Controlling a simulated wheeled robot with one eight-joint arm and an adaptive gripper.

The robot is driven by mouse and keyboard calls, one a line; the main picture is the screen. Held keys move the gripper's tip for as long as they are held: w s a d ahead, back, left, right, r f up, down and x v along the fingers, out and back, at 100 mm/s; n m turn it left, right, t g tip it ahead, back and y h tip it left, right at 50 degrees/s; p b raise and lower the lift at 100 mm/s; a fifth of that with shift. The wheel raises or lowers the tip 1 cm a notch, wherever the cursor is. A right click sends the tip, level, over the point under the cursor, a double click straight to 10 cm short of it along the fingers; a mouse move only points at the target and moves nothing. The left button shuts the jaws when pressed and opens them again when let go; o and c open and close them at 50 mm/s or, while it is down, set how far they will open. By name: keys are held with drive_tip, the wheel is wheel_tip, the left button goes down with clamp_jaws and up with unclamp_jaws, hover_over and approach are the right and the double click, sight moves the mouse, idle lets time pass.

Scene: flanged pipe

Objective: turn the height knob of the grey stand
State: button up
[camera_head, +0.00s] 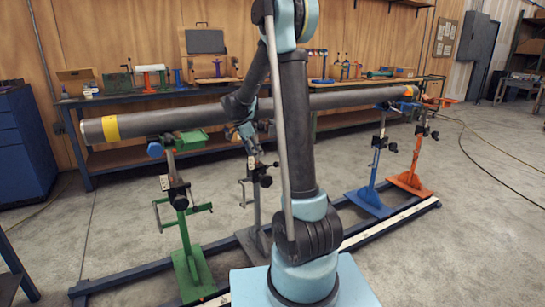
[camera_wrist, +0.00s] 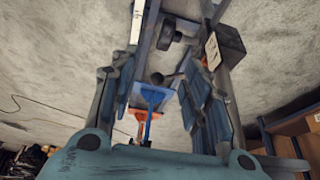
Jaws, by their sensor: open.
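The grey stand (camera_head: 252,205) stands between the green and blue stands, partly behind my arm. A dark round knob (camera_head: 266,181) sticks out from its right side at the clamp block. My gripper (camera_head: 252,146) is just above that block, below the pipe, in the head view. In the wrist view my gripper (camera_wrist: 157,78) is open, with blue-grey fingers at left and right. I cannot tell whether any finger touches the stand.
The long grey flanged pipe (camera_head: 160,121) runs across above the stands. The green stand (camera_head: 187,235) is left; the blue stand (camera_head: 374,175) and orange stand (camera_head: 415,160) are right. All stand along a floor rail (camera_head: 130,283). A cluttered workbench (camera_head: 100,98) lies behind.

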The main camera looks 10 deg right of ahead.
drive_tip(key=s+d+r+n+y, duration=0.1)
drive_tip(key=s+d+r+n, duration=0.1)
drive_tip(key=s, duration=0.7)
drive_tip(key=s+d+r+n, duration=0.3)
drive_tip(key=s+n, duration=0.1)
drive_tip(key=s, duration=0.5)
drive_tip(key=shift+s+d+r+y, duration=0.2)
drive_tip(key=shift+s+y, duration=0.1)
drive_tip(key=shift+y, duration=0.1)
drive_tip(key=shift+w+a, duration=0.1)
drive_tip(key=m+h, duration=0.2)
drive_tip(key=m, duration=0.4)
hover_over(264, 176)
drive_tip(key=s+a, duration=0.2)
drive_tip(key=a, duration=0.3)
wheel_tip(264, 176, down, 7)
drive_tip(key=x, duration=1.7)
drive_tip(key=shift+w+a+f, duration=0.15)
drive_tip(key=shift+w+f, duration=0.15)
